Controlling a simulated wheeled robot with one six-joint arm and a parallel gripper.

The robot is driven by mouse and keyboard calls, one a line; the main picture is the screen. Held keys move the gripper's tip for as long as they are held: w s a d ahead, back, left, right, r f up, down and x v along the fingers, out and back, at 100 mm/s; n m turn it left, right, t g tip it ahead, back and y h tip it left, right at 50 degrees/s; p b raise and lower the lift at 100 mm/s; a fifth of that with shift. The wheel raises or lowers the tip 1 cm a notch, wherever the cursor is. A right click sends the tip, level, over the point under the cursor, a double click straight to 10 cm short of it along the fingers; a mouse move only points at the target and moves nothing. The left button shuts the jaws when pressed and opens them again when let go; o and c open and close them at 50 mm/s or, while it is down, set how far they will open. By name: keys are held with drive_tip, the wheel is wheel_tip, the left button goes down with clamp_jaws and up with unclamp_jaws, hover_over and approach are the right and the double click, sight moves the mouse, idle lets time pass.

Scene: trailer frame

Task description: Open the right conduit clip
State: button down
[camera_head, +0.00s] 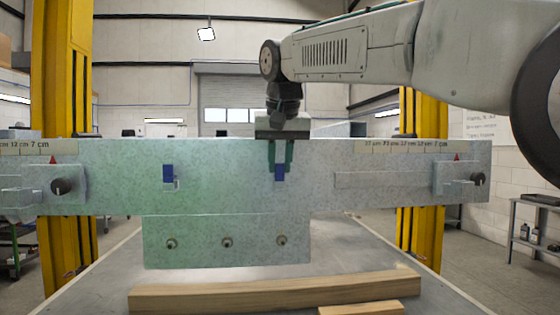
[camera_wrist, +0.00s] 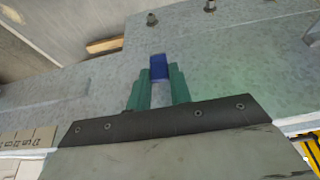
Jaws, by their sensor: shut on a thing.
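The right conduit clip (camera_head: 280,172) is a small blue piece on the grey trailer frame beam (camera_head: 225,165). My gripper (camera_head: 280,160) hangs in front of the beam with its green fingers pointing down, one on each side of this clip. In the wrist view, the blue clip (camera_wrist: 159,67) sits between the fingertips of my gripper (camera_wrist: 158,80), which are shut on it. The fingers hide the clip's sides, and I cannot tell whether it is open. The left blue clip (camera_head: 168,174) stands apart to the left, with a small pale hook beside its lower end.
A plate (camera_head: 226,250) with several bolts hangs below the beam. Black knobs sit on brackets at the left (camera_head: 62,186) and right (camera_head: 478,180). Wooden bars (camera_head: 275,291) lie on the table below. Yellow posts (camera_head: 66,120) stand behind the beam. Space before the beam is clear.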

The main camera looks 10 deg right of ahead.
sight(280, 178)
drive_tip(key=shift+s, duration=0.1)
drive_tip(key=shift+s+t, duration=0.4)
drive_tip(key=shift+t, duration=0.6)
drive_tip(key=t, duration=0.1)
drive_tip(key=s+t, duration=0.1)
drive_tip(key=t, duration=0.1)
drive_tip(key=shift+s+f+t, duration=0.2)
drive_tip(key=shift+f+t, duration=0.1)
drive_tip(key=shift+f, duration=0.1)
drive_tip(key=t, duration=0.1)
drive_tip(key=f+t, duration=0.1)
drive_tip(key=s+t, duration=0.1)
drive_tip(key=t, duration=0.1)
drive_tip(key=shift+f, duration=0.25)
drive_tip(key=t, duration=0.1)
drive_tip(key=f+t, duration=0.1)
drive_tip(key=t, duration=0.1)
drive_tip(key=shift+s+f, duration=0.2)
drive_tip(key=shift+s, duration=0.1)
drive_tip(key=f+t, duration=0.1)
drive_tip(key=t, duration=0.2)
drive_tip(key=shift+f, duration=0.2)
drive_tip(key=t, duration=0.1)
drive_tip(key=f+t, duration=0.1)
drive_tip(key=t, duration=0.3)
drive_tip(key=shift+w+f, duration=0.1)
drive_tip(key=shift+f, duration=0.15)
